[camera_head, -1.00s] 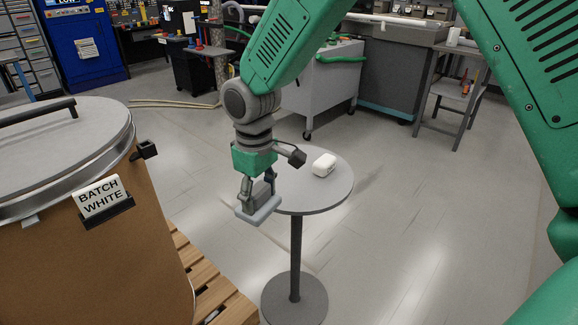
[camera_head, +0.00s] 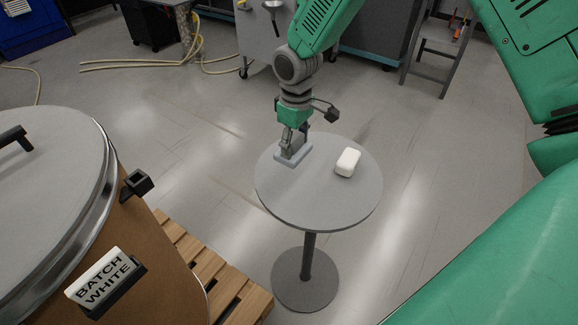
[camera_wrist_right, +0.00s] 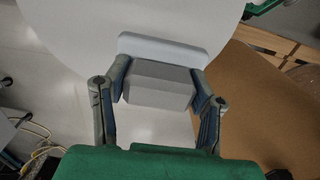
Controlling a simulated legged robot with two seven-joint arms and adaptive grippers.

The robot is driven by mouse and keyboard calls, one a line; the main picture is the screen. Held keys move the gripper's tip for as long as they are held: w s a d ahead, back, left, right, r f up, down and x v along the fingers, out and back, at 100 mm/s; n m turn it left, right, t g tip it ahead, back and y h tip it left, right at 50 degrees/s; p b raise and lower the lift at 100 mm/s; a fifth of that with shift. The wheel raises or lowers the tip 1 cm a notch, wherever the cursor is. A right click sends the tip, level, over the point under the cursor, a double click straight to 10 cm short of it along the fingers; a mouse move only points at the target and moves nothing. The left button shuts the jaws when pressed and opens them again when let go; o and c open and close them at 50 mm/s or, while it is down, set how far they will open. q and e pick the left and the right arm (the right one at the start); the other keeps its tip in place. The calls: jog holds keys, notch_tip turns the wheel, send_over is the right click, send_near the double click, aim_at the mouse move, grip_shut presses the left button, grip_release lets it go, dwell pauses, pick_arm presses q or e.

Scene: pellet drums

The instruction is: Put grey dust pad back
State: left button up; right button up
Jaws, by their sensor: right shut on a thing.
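The grey dust pad (camera_head: 296,155) is a flat light-grey block with a raised darker grip. My right gripper (camera_head: 291,146) is shut on it, at the left part of the small round table (camera_head: 320,205). In the right wrist view the two fingers of the gripper (camera_wrist_right: 160,85) clasp the sides of the pad's grip (camera_wrist_right: 158,88). The pad is over the tabletop; I cannot tell for sure whether it touches it. A white block (camera_head: 348,162) with rounded edges lies on the table to the right of the pad, apart from it. My left gripper is out of view.
A brown drum with a grey lid (camera_head: 45,180) and a "BATCH WHITE" card (camera_head: 103,279) stands at left on a wooden pallet (camera_head: 215,270). Hoses (camera_head: 140,66) lie on the floor behind. The front of the tabletop is clear.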

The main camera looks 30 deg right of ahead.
aim_at(298, 150)
jog(key=f, duration=0.3)
jog(key=shift+s+d+f, duration=0.3)
jog(key=shift+s+f, duration=0.05)
jog(key=shift+s, duration=0.05)
jog(key=f, duration=0.1)
jog(key=a+f, duration=0.1)
jog(key=f, duration=0.1)
jog(key=a+f, duration=0.1)
jog(key=f, duration=0.1)
jog(key=shift+w+a, duration=0.1)
jog(key=shift+w, duration=0.05)
jog(key=shift+w+d+f, duration=0.1)
jog(key=shift+d+f, duration=0.2)
jog(key=shift+d, duration=0.25)
jog(key=o, duration=1)
jog(key=shift+d, duration=0.25)
jog(key=shift+o, duration=0.4)
jog(key=shift+d, duration=0.1)
jog(key=shift+a+r, duration=0.1)
jog(key=shift+a, duration=0.4)
jog(key=shift+a+r, duration=0.2)
jog(key=shift+a, duration=0.15)
jog(key=r, duration=0.7)
jog(key=d+r, duration=0.1)
jog(key=r, duration=0.3)
jog(key=shift+a+r, duration=0.4)
jog(key=shift+d+f, duration=0.2)
jog(key=shift+d, duration=0.35)
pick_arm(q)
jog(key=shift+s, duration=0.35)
